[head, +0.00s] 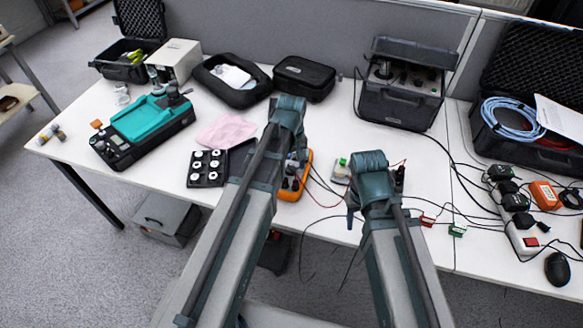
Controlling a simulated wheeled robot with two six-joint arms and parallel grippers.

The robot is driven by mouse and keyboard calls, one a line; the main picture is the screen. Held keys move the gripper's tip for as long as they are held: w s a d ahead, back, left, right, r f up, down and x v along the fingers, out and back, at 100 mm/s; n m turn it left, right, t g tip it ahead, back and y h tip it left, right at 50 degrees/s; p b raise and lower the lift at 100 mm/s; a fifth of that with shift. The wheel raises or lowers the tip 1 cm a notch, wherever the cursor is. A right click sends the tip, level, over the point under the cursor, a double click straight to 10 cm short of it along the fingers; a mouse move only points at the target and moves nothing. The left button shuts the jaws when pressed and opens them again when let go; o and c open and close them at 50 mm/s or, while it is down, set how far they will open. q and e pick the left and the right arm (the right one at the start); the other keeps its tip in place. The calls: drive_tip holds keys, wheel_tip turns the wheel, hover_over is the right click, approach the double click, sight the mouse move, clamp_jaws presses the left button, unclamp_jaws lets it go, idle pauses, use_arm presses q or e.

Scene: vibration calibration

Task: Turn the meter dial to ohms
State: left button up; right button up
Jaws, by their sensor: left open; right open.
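The orange-cased meter (306,160) lies on the white table (235,212) in the middle of the head view. My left arm covers much of it, and its dial cannot be made out. My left gripper (301,153) points down at the far end of the meter and is open; its fingertips are hard to see. I cannot tell whether it touches the meter. My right gripper (351,217) is open and empty, to the right of the meter near the table's front edge, partly hidden by its own wrist.
A black tray of round parts (207,168) and a pink cloth (226,131) lie left of the meter. A small device (341,173) and loose wires lie to its right. A teal-topped case (150,120) stands further left. A power strip (522,240) lies at right.

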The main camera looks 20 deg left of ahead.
use_arm(q)
clamp_jaws()
idle(0.4)
drive_tip(key=m, duration=0.3)
drive_tip(key=shift+m, duration=0.4)
drive_tip(key=shift+a+m, duration=0.1)
drive_tip(key=shift+m, duration=1.9)
